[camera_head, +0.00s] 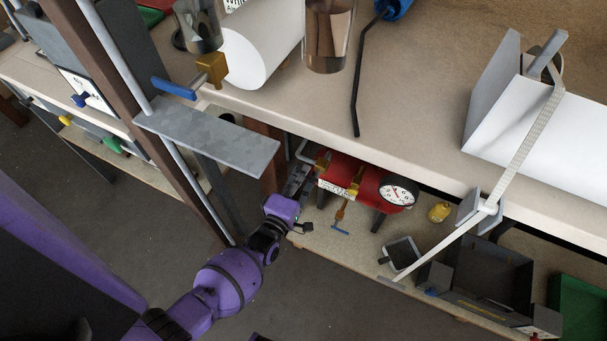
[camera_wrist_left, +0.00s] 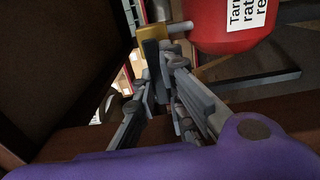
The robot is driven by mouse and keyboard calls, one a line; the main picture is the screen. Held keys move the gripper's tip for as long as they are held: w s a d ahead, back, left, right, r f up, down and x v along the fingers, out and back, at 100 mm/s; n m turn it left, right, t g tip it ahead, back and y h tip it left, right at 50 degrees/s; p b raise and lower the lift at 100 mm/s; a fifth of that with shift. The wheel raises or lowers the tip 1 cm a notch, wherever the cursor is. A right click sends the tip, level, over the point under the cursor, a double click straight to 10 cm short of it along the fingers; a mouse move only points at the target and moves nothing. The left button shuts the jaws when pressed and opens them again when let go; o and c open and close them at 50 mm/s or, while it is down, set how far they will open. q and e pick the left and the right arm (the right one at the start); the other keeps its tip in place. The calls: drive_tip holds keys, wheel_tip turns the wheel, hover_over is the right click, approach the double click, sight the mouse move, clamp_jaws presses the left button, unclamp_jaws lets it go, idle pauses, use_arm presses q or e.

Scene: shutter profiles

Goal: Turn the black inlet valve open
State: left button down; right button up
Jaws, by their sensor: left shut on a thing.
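A red tank (camera_head: 347,180) with a pressure gauge (camera_head: 398,193) sits on the lower shelf under the workbench. At its left end is the brass body of the inlet valve (camera_head: 322,161), joined to a grey pipe. The brass body also shows in the left wrist view (camera_wrist_left: 152,33), beside the tank (camera_wrist_left: 225,22). My left gripper (camera_head: 304,177) is at this valve, with its fingers (camera_wrist_left: 161,78) just below the brass and shut on the valve's handle. My right gripper is out of view.
A blue-handled brass valve (camera_head: 341,216) hangs under the tank. A grey metal plate (camera_head: 208,138) and a brown post (camera_head: 271,158) stand left of my gripper. The bench edge overhangs the tank. A yellow object (camera_head: 439,212) and a dark crate (camera_head: 490,270) lie to the right.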

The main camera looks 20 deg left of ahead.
use_arm(q)
drive_tip(key=c, duration=1.8)
unclamp_jaws()
drive_tip(key=shift+s, duration=0.1)
drive_tip(key=s, duration=1.2)
drive_tip(key=shift+a, duration=0.2)
drive_tip(key=shift+w, duration=0.1)
